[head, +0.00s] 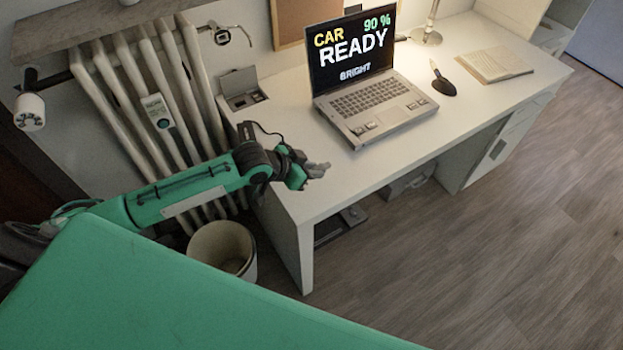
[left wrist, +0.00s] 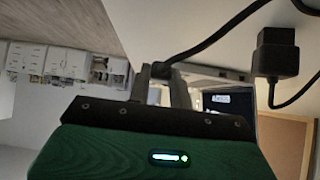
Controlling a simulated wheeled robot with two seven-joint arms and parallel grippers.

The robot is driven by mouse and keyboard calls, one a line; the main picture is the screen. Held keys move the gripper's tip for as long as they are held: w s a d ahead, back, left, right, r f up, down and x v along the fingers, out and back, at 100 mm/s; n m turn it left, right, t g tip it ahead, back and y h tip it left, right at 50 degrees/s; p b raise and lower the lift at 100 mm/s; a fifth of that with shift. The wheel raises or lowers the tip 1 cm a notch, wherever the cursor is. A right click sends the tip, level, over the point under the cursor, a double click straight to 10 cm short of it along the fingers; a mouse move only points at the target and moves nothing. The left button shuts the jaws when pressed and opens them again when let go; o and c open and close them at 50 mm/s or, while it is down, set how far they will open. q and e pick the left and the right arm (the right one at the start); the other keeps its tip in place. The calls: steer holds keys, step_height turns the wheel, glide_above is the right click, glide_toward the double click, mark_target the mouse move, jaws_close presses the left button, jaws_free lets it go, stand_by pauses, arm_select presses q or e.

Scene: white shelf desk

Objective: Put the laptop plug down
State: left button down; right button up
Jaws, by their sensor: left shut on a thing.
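My left gripper (head: 316,170) is above the left front part of the white desk, left of the laptop (head: 370,95). In the left wrist view its fingers (left wrist: 162,86) are shut on the laptop plug (left wrist: 160,70), a small dark end on a black cable (left wrist: 215,38). The plug is too small and covered to make out in the head view. A dark block (left wrist: 277,55) on a black cable also shows in the left wrist view. The laptop is open, and its screen reads "CAR 90 % READY BRIGHT". My right gripper is not in view.
The desk (head: 335,190) has clear surface in front of the laptop. A bin (head: 222,250) and radiator (head: 150,95) stand left.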

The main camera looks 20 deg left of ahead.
mark_target(312, 189)
arm_select(q)
steer(key=shift+f, duration=2.2)
steer(key=shift+f, duration=0.65)
steer(key=c, duration=1.3)
jaws_free()
steer(key=shift+o, duration=0.2)
steer(key=shift+r, duration=0.6)
steer(key=v, duration=1.2)
